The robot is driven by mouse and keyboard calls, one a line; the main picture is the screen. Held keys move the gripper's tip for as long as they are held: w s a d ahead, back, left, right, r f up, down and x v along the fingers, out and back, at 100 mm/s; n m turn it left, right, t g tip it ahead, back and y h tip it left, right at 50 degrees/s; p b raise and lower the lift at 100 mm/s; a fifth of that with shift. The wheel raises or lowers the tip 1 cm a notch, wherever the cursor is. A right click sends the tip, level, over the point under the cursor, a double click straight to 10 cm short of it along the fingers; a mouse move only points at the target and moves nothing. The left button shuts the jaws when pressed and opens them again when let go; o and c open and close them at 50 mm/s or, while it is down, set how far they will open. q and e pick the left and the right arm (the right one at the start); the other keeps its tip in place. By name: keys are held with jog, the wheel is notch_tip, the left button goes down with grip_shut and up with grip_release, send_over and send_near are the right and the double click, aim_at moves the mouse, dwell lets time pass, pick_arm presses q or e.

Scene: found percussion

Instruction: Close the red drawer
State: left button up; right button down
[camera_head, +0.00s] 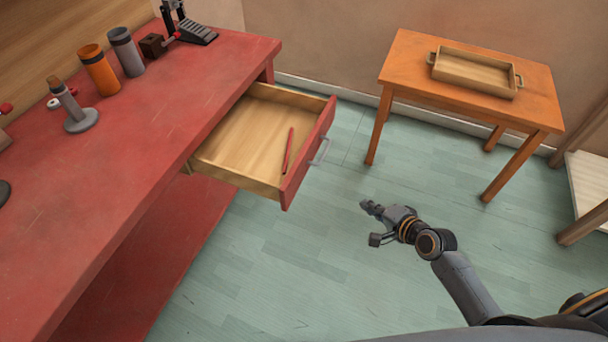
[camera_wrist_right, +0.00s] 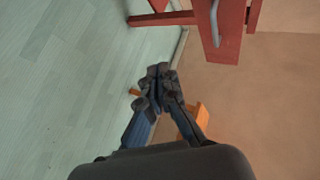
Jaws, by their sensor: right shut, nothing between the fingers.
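The red drawer (camera_head: 308,153) stands pulled well out from the red workbench (camera_head: 190,105) in the head view. It has a red front, a grey handle (camera_head: 320,151) and a pale wooden inside with a red stick (camera_head: 288,150) lying in it. My right gripper (camera_head: 366,205) is shut and empty, in front of the drawer and apart from it, over the floor. In the right wrist view the shut fingers (camera_wrist_right: 158,72) show below the drawer front (camera_wrist_right: 222,40) and its handle (camera_wrist_right: 213,22). My left gripper is not in view.
An orange side table (camera_head: 405,70) with a wooden tray (camera_head: 470,87) stands at the back right. An orange cup (camera_head: 99,70), a grey cup (camera_head: 126,52) and a black pedal (camera_head: 196,34) stand on the bench. Open floor lies between the drawer and my right arm.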

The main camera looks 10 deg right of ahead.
jog(key=w+a+r+y, duration=0.1)
jog(key=a+r+y, duration=0.1)
jog(key=a+r, duration=0.35)
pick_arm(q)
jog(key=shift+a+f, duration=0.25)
pick_arm(e)
jog(key=w+a+f, duration=0.2)
jog(key=w, duration=0.4)
jog(key=w+a+f, duration=0.1)
jog(key=w, duration=0.5)
jog(key=shift+a+f+m+t, duration=0.3)
jog(key=shift+a+f, duration=0.05)
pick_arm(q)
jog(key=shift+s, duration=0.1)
